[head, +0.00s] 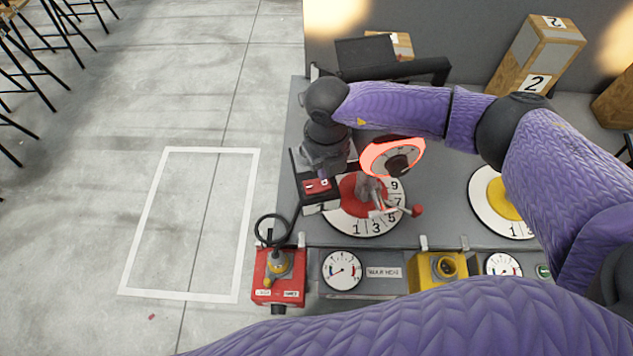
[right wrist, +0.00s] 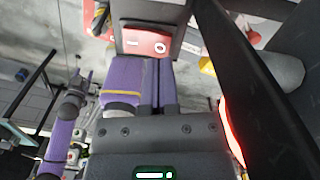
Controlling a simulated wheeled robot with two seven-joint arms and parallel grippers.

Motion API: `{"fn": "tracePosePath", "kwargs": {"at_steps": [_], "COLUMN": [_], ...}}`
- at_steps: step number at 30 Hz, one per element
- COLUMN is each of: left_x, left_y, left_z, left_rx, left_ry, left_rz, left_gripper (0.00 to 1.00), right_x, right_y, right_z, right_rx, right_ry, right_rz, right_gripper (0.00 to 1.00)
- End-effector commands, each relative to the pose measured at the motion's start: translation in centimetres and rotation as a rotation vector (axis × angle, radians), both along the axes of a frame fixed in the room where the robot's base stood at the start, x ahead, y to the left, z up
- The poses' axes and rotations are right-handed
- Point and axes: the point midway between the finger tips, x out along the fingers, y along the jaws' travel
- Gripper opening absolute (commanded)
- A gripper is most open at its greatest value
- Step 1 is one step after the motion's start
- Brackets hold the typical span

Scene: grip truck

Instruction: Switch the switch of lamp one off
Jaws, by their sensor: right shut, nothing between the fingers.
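A red switch panel (head: 317,187) sits on a dark box at the left of the grey table, and it also shows in the right wrist view (right wrist: 148,42). A round lamp with a glowing red ring (head: 392,157) stands to its right and is lit. Its glowing edge shows at the right of the wrist view (right wrist: 232,132). My right gripper (head: 330,172) points down just behind and above the switch panel. It is shut and empty; whether its tips touch the switch cannot be told. My left gripper is out of view.
A red dial (head: 345,215) with a lever and a yellow dial (head: 480,213) lie on the table. A red joystick box (head: 282,275), a gauge (head: 342,270) and a yellow box (head: 422,272) line the front edge. Wooden blocks marked 2 (head: 540,48) stand behind.

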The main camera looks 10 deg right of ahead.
Motion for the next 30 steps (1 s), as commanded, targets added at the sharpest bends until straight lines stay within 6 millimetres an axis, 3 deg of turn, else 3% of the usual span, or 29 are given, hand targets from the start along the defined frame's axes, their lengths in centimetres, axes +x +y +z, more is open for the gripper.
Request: {"fn": "tracePosePath", "kwargs": {"at_steps": [30], "left_x": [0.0], "left_y": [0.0], "left_z": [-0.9], "left_rx": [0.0], "left_ry": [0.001], "left_rz": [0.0], "left_gripper": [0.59], "right_x": [0.0], "right_y": [0.0], "right_z": [-1.0], "right_rx": [0.0], "right_ry": [0.0], "right_rz": [0.0], "right_gripper": [0.0]}}
